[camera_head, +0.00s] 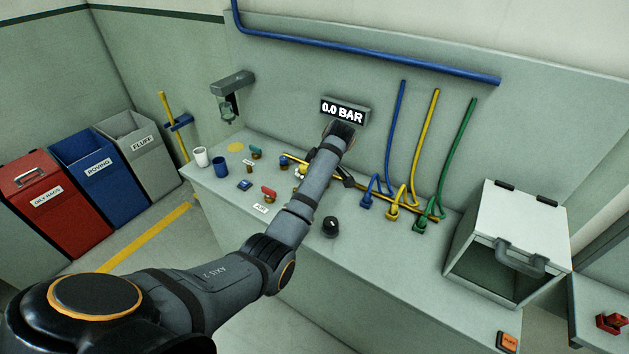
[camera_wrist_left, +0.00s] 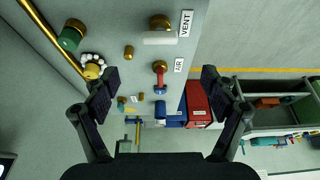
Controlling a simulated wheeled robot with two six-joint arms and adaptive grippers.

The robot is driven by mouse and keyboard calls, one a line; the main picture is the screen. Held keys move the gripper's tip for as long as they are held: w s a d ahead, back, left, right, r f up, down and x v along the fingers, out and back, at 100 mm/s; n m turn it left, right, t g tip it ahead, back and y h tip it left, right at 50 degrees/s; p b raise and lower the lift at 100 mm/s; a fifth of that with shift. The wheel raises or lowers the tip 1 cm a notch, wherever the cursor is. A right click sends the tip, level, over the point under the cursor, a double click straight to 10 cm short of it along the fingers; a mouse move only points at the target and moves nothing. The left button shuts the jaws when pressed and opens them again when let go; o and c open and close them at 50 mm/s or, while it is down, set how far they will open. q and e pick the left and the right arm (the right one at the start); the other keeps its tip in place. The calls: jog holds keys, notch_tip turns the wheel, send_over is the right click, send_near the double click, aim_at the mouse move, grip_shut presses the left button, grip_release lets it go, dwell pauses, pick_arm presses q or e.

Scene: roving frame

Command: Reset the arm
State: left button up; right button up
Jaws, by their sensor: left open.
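My left arm (camera_head: 205,290) reaches in from the lower left over the grey bench, and its forearm hides most of the gripper in the head view. In the left wrist view my left gripper (camera_wrist_left: 160,80) is open, with its two dark fingers wide apart and nothing between them held. A red-handled valve labelled AIR (camera_wrist_left: 160,72) shows between and beyond the fingers. A valve labelled VENT (camera_wrist_left: 160,25) with a pale handle is above it. My right arm and gripper are in neither view.
The bench (camera_head: 225,190) carries two cups, valves and a black knob (camera_head: 330,226). A display (camera_head: 343,111) on the wall panel reads 0.0 BAR. Blue, yellow and green hoses (camera_head: 460,150) hang to the right. An open-fronted box (camera_head: 525,225) stands at the right end; bins (camera_head: 95,175) stand left.

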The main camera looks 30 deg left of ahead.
pick_arm(q)
jog(key=s+d+f+m+t+h, duration=0.1)
jog(key=s+d+f+m+t, duration=0.1)
jog(key=s+f+m, duration=0.9)
jog(key=s+d+r+m+t+h, duration=0.1)
jog(key=s+d+r+m, duration=0.2)
jog(key=s, duration=0.6)
jog(key=s+d+r+m+h, duration=0.1)
jog(key=s+d+m+h, duration=0.2)
jog(key=s, duration=0.6)
jog(key=s+a+f+g+y+b, duration=0.1)
jog(key=s+a+f, duration=0.1)
jog(key=f, duration=1.4)
jog(key=s+a+f+y+b, duration=0.1)
jog(key=f+b, duration=0.1)
jog(key=f, duration=1.4)
jog(key=s+a+f+g+b, duration=0.1)
jog(key=s+f, duration=1.4)
jog(key=s, duration=0.2)
jog(key=shift+s+m+h, duration=0.3)
